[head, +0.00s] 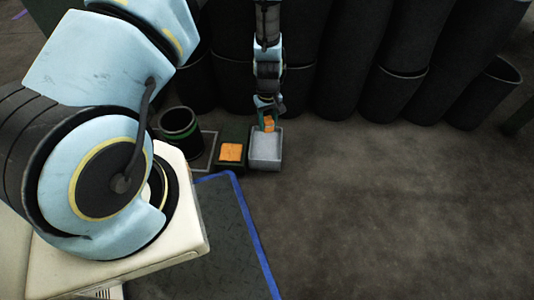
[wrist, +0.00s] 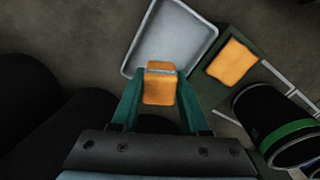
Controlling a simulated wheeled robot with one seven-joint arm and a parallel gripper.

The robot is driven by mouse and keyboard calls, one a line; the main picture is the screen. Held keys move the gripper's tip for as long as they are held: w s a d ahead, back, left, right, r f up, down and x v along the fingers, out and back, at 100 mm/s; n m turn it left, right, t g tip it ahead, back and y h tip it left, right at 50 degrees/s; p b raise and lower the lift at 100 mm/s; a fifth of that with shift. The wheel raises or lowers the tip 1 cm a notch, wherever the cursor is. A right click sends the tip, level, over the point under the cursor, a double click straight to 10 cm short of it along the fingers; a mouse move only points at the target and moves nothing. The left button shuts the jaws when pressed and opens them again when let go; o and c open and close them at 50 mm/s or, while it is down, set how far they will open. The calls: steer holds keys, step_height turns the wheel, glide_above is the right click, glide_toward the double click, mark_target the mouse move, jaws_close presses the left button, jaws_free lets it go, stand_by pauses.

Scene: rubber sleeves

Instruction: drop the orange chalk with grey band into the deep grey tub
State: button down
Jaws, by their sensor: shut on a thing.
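The orange chalk with a grey band (wrist: 160,90) is between the fingers of my gripper (wrist: 158,97) in the wrist view. My gripper is shut on it. In the head view the chalk (head: 269,124) hangs at the far edge of the deep grey tub (head: 265,163), held by my gripper (head: 268,118). The tub also shows in the wrist view (wrist: 137,48), just beyond the chalk, and the visible part of its floor is bare. The chalk appears to be above the tub; its exact height is hard to tell.
A dark green container with an orange block or filling (head: 231,152) stands just left of the tub. A black cylinder with a green band (head: 179,128) is further left. Large dark rubber sleeves (head: 397,75) stand behind. The floor to the right is clear.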

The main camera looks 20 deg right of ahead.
steer(key=shift+s+d+f+b, duration=0.2)
steer(key=shift+s+f, duration=0.05)
steer(key=shift+f, duration=0.35)
steer(key=shift+s+d+f+b, duration=0.2)
steer(key=shift+f, duration=0.35)
step_height(320, 180, down, 6)
steer(key=b, duration=0.5)
steer(key=shift+r, duration=0.25)
steer(key=shift+c, duration=1.6)
jaws_free()
steer(key=shift+r, duration=0.1)
step_height(320, 180, up, 11)
steer(key=p, duration=0.5)
